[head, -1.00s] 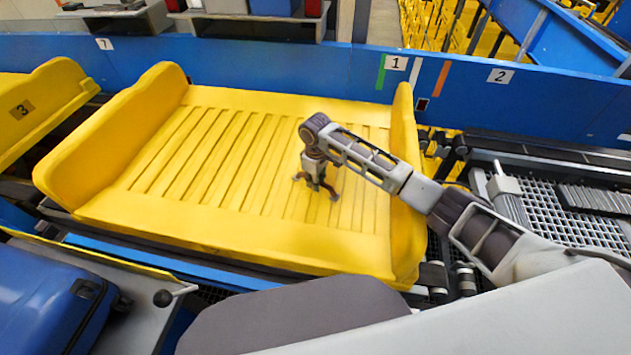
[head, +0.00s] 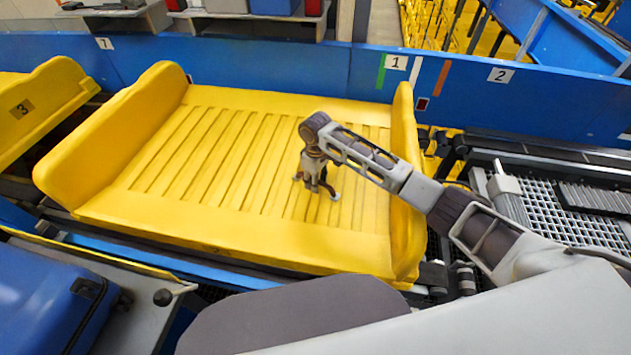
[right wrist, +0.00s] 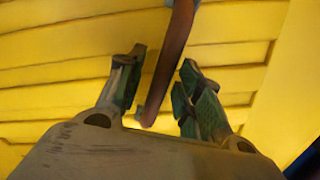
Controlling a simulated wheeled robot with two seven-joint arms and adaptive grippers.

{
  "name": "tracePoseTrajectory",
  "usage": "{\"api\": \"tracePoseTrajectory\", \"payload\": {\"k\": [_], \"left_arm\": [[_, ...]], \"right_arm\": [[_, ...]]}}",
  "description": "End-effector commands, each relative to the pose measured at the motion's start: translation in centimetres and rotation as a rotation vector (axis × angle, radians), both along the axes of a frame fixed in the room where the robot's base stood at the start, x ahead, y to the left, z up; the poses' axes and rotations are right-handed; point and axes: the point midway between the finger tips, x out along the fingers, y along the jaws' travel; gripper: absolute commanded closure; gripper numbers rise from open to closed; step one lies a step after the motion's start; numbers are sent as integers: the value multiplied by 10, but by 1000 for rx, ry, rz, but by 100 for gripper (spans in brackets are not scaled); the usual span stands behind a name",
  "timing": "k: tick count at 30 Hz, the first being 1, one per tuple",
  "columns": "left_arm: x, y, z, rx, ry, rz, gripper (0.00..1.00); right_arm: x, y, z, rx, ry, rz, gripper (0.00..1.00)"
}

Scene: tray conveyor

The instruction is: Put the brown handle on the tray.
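The brown handle (right wrist: 173,60) shows in the right wrist view as a long, slim brown bar between my right gripper's two fingers. A gap shows between it and the left-hand finger. I cannot tell whether it rests on the tray's surface. The wide yellow tray (head: 150,215) has a ribbed floor and raised side walls. My right gripper (head: 316,188) points down low over the right part of the tray, with its fingers spread; it also shows in the right wrist view (right wrist: 160,90). The handle cannot be made out in the head view. My left gripper is out of view.
Another yellow tray (head: 45,105) stands at the left. A blue wall (head: 300,65) runs behind the conveyor. A blue suitcase (head: 45,300) is at the lower left, and a grated metal surface (head: 560,200) is at the right. The tray's left and middle floor is clear.

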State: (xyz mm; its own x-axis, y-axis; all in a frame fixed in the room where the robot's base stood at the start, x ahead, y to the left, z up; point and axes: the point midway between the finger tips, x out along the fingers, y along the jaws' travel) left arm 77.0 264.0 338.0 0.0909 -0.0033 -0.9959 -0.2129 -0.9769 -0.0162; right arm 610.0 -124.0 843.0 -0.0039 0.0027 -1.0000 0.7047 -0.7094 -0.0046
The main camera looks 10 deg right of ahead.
Motion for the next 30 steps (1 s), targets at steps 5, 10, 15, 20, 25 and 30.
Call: {"api": "tracePoseTrajectory", "payload": {"k": [5,10,15,20,25,30], "left_arm": [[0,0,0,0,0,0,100],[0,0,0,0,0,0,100],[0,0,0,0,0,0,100],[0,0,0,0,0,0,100],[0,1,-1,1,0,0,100],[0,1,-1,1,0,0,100]], "right_arm": [[1,0,14,1,-3,-1,64],[1,0,36,1,-1,-1,64],[1,0,62,2,-2,0,64],[1,0,85,1,-1,0,64],[1,0,105,1,-1,-1,64],[1,0,116,2,1,-1,64]]}}
